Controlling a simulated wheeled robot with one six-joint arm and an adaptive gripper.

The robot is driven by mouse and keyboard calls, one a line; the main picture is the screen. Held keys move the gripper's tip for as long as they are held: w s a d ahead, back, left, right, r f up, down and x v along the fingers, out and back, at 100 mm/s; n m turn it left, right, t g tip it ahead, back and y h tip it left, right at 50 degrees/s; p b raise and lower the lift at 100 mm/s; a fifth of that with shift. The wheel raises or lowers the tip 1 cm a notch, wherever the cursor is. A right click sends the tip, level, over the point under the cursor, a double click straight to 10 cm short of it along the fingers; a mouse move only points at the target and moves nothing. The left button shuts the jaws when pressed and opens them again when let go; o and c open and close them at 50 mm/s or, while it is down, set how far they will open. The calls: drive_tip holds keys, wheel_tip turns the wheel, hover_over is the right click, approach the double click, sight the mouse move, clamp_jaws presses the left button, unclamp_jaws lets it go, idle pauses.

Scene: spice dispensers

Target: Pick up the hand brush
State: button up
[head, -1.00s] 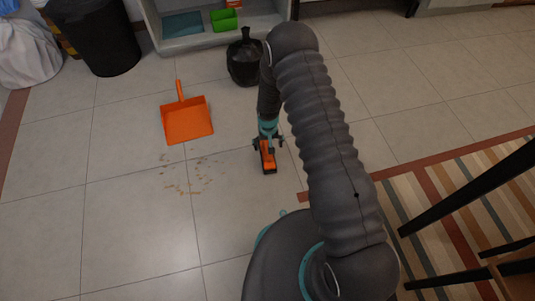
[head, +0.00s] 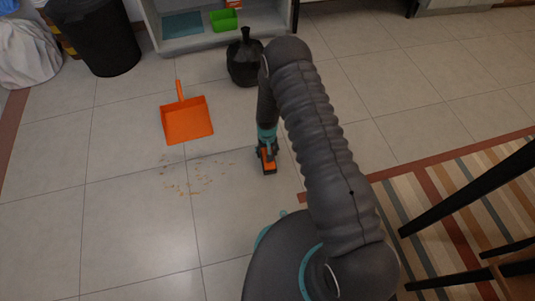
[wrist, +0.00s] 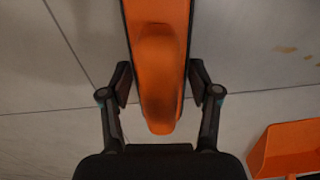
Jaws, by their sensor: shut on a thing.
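The orange hand brush (head: 268,167) is low over the tiled floor near the middle of the head view, partly hidden by my gripper. In the wrist view the brush's orange handle (wrist: 160,70) runs down from the top edge between my two fingers. My gripper (head: 267,151) points down at the brush, and in the wrist view its fingers (wrist: 160,82) stand on either side of the handle, shut on it. Whether the brush touches the floor I cannot tell.
An orange dustpan (head: 187,122) lies to the left, with scattered crumbs (head: 185,181) in front of it. A striped rug (head: 440,215) and dark furniture legs are at right.

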wheel_tip(320, 180, up, 5)
drive_tip(key=shift+f, duration=0.15)
drive_tip(key=s+d+r+p, duration=0.1)
drive_tip(key=s+d+r, duration=0.5)
drive_tip(key=d, duration=0.3)
drive_tip(key=shift+s+d+r, duration=0.2)
drive_tip(key=shift+s, duration=0.3)
